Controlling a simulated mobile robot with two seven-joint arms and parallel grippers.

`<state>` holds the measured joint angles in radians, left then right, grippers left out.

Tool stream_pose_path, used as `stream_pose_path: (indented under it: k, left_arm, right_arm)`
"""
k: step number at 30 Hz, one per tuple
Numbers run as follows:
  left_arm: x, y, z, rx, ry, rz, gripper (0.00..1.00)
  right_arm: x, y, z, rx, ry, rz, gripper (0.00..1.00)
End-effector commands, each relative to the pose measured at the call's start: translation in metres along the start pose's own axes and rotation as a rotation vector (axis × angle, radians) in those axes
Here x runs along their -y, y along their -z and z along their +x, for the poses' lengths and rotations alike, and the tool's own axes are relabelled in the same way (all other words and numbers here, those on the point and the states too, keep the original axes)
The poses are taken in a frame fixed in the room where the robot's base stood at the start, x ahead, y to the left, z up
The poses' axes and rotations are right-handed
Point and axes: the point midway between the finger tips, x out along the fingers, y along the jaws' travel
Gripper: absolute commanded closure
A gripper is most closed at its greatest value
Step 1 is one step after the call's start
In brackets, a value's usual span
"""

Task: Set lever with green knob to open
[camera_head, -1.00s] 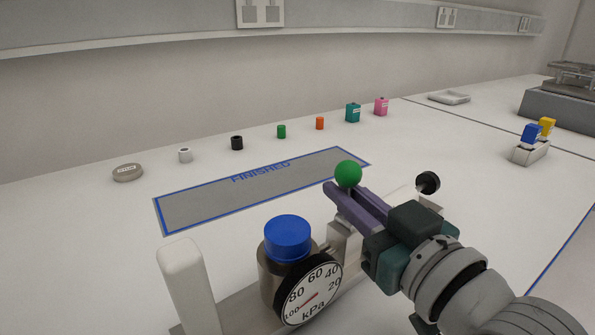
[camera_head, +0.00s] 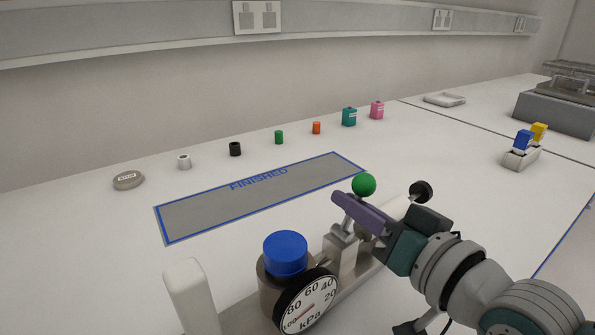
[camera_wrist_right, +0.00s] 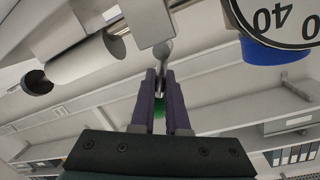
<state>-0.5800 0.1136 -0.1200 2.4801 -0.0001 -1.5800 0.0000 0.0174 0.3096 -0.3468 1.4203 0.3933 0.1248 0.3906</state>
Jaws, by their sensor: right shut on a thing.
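The green knob (camera_head: 364,185) tops a lever on the metal vacuum assembly, just above the purple fingers of my right gripper (camera_head: 350,208). In the right wrist view, the fingers (camera_wrist_right: 160,78) close around the lever stem (camera_wrist_right: 164,51), and part of the green knob (camera_wrist_right: 158,108) shows between them. My right gripper is shut on the lever. In the head view the fingers hide most of the stem. The assembly has a kPa gauge (camera_head: 308,302) beside a blue-capped cylinder (camera_head: 285,254). My left gripper is not in view.
A white post (camera_head: 188,295) and a black round knob (camera_head: 421,191) stand on either side. A grey mat marked FINISHED (camera_head: 265,196) lies behind, with several small parts beyond it. A holder with blue and yellow blocks (camera_head: 521,157) stands at right.

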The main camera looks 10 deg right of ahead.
Motion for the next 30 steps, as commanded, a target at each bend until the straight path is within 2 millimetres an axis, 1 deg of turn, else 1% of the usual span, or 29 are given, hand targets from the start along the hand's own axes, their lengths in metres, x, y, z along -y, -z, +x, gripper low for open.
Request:
stream_pose_path:
  k: [6, 13, 21, 30]
  left_arm:
    - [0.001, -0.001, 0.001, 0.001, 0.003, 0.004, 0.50]
    - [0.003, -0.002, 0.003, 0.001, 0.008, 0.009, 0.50]
    - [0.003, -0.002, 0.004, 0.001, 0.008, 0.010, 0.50]
    - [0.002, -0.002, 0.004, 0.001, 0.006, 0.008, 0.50]
  right_arm:
    - [-0.007, -0.001, 0.002, 0.030, 0.003, 0.152, 1.00]
    - [-0.011, -0.002, 0.002, 0.051, 0.005, 0.258, 1.00]
    - [-0.013, -0.002, 0.003, 0.061, 0.005, 0.309, 1.00]
    - [-0.013, -0.003, 0.003, 0.063, 0.004, 0.313, 1.00]
